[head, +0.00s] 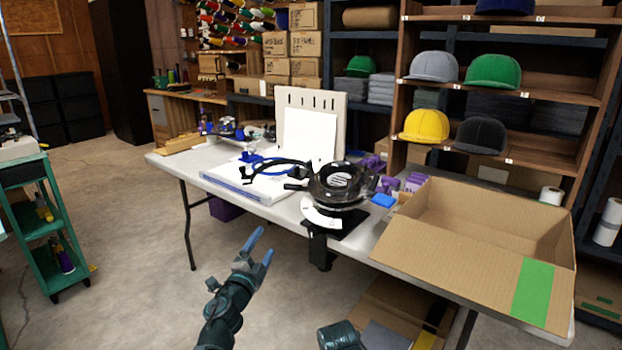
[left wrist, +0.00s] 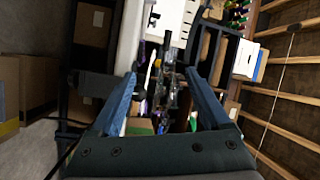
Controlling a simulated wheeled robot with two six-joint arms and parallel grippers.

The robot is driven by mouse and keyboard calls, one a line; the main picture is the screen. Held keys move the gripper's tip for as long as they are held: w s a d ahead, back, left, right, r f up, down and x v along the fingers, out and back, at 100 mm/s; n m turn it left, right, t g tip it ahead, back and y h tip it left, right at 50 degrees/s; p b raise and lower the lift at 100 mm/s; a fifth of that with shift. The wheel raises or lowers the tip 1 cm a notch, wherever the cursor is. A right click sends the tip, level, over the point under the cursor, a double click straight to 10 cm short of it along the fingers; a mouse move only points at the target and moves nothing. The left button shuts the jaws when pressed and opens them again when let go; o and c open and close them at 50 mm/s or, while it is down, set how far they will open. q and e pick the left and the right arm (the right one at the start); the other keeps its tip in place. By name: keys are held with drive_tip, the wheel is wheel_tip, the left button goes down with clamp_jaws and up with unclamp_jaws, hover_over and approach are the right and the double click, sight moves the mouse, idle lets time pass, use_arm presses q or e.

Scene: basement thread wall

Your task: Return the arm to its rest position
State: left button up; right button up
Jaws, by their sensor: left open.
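My left gripper (head: 259,245) is open and empty in the head view. It is raised over the bare floor in front of the white table (head: 262,213), apart from it. Its two blue fingers also show spread apart in the left wrist view (left wrist: 163,95), with nothing between them up close. A dark rounded part of my own body (head: 340,335) shows at the bottom edge of the head view. My right gripper does not show in either view.
A black cap press (head: 340,182) stands at the table's front edge. An open cardboard box (head: 475,235) with a green strip sits at the right. A green cart (head: 70,240) stands at the far left. The floor between cart and table is clear.

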use_arm(q)
drive_tip(key=s+f+n+g+y, duration=0.4)
drive_tip(key=s+f+n+g, duration=0.15)
drive_tip(key=f, duration=0.25)
drive_tip(key=s+f+n+g+y, duration=0.3)
drive_tip(key=s+f+n+g, duration=0.15)
drive_tip(key=f+n, duration=0.35)
drive_tip(key=s+d+f+g+h+p, duration=0.1)
drive_tip(key=s+d+f+g, duration=0.3)
drive_tip(key=s, duration=0.5)
drive_tip(key=s+d+f+g+h+p, duration=0.1)
drive_tip(key=s+d+f+g, duration=0.1)
drive_tip(key=s+d+g, duration=0.45)
wheel_tip(320, 180, up, 37)
drive_tip(key=s+a+t+p, duration=0.1)
drive_tip(key=a+p, duration=0.1)
drive_tip(key=p, duration=3.4)
drive_tip(key=shift+s+m+t+p, duration=0.25)
drive_tip(key=shift+m+t+p, duration=0.1)
drive_tip(key=shift+w, duration=0.15)
